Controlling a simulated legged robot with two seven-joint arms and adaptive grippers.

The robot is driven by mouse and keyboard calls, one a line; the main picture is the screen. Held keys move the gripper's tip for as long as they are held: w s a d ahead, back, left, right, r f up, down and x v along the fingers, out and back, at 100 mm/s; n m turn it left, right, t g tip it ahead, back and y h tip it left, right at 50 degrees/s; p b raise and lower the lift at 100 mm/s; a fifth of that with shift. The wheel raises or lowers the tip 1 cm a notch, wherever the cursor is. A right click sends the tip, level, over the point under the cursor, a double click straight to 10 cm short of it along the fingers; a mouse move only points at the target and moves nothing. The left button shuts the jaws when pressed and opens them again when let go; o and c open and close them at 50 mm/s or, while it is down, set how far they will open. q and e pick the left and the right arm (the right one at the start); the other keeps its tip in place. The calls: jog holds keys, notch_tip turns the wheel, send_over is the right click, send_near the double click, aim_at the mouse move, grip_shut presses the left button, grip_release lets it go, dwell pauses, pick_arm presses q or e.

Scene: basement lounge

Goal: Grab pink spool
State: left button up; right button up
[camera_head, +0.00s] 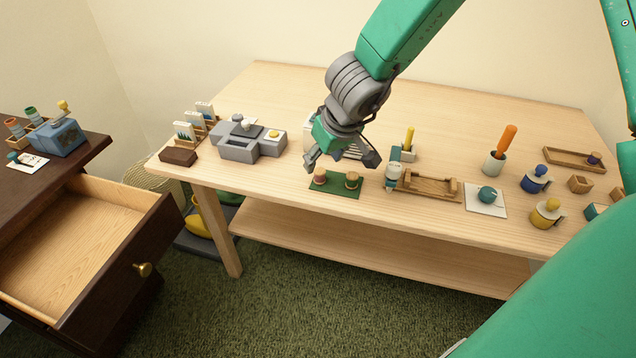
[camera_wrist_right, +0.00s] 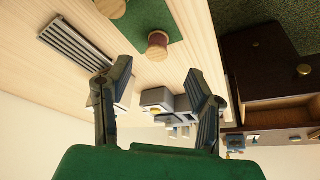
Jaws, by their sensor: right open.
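A spool with dark pink thread and wooden ends (camera_head: 319,180) stands on the left part of a small green mat (camera_head: 336,190) near the table's front edge. A second, tan-coloured spool (camera_head: 351,180) stands to its right on the mat. My right gripper (camera_head: 341,162) is open and empty, just above and behind the mat. In the right wrist view, the pink spool (camera_wrist_right: 157,46) is upright beyond the spread fingers (camera_wrist_right: 161,76), apart from them. The other spool (camera_wrist_right: 110,7) is cut by the top edge. My left gripper is not in view.
A slatted pale item (camera_wrist_right: 75,52) lies close behind the mat. A wooden tray (camera_head: 430,184) and a small teal-and-white item (camera_head: 393,178) are to the right. A grey machine (camera_head: 240,142) stands left. A dark cabinet's drawer (camera_head: 75,235) is open at far left.

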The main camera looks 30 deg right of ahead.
aim_at(320, 171)
jog(key=b+x, duration=0.1)
jog(key=x, duration=0.1)
jog(key=b+x, duration=0.1)
jog(key=x, duration=0.1)
jog(key=b+x, duration=0.1)
jog(key=x, duration=0.1)
jog(key=shift+w+d+f+b, duration=0.1)
jog(key=shift+d+f+b, duration=0.15)
jog(key=shift+b, duration=0.15)
jog(key=shift+r, duration=0.2)
jog(key=c, duration=0.9)
